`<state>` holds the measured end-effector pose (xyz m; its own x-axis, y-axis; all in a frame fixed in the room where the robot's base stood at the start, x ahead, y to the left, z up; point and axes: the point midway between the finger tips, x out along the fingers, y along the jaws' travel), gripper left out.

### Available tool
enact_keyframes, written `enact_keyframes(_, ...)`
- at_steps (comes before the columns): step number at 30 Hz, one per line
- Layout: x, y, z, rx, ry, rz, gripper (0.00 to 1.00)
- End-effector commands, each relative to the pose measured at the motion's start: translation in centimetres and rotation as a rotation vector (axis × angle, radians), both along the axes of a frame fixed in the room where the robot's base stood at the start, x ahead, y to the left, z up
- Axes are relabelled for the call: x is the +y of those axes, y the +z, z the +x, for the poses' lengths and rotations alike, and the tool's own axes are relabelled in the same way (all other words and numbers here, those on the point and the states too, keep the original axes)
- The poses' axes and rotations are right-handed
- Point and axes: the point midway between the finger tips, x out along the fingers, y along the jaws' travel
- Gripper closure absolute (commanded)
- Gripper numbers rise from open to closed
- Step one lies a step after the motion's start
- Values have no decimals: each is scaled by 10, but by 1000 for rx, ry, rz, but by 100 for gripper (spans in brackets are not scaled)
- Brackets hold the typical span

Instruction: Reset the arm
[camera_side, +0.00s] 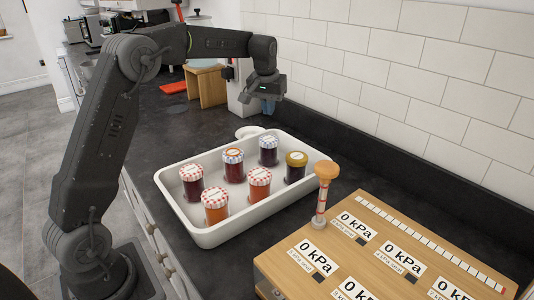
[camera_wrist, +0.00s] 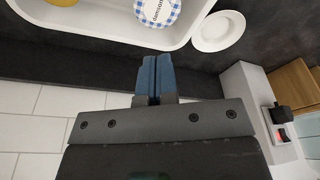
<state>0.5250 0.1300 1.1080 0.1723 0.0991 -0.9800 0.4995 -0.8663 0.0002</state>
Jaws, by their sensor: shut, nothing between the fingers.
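My gripper (camera_side: 268,106) hangs fingers-down from the bent arm in the side view, in the air beyond the far end of the white tray (camera_side: 206,238), near the tiled wall. In the wrist view, the blue fingers of my gripper (camera_wrist: 155,62) are pressed together with nothing between them. The fingers touch nothing that I can see. The far tray edge (camera_wrist: 100,35) and a blue-checked jar lid (camera_wrist: 158,10) show beyond them.
Several jars, among them a gold-lidded one (camera_side: 296,166), stand upright in the tray. A small white dish (camera_side: 249,131) lies behind it. A wooden panel (camera_side: 345,225) with "0 kPa" labels and an orange-topped stick (camera_side: 325,178) stands at the right. Dark counter is bare left of the tray.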

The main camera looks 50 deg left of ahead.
Motion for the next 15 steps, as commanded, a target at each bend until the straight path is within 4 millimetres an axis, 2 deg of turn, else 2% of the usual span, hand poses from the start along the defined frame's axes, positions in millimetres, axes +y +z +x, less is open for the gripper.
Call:
enact_keyframes(4,-13,13,-12,-15,-25,4,100)
enact_keyframes(7,-35,33,-34,-41,-69,11,100)
enact_keyframes(12,-82,61,-93,-95,-174,28,100)
enact_keyframes(15,-106,69,-133,-126,-235,37,100)
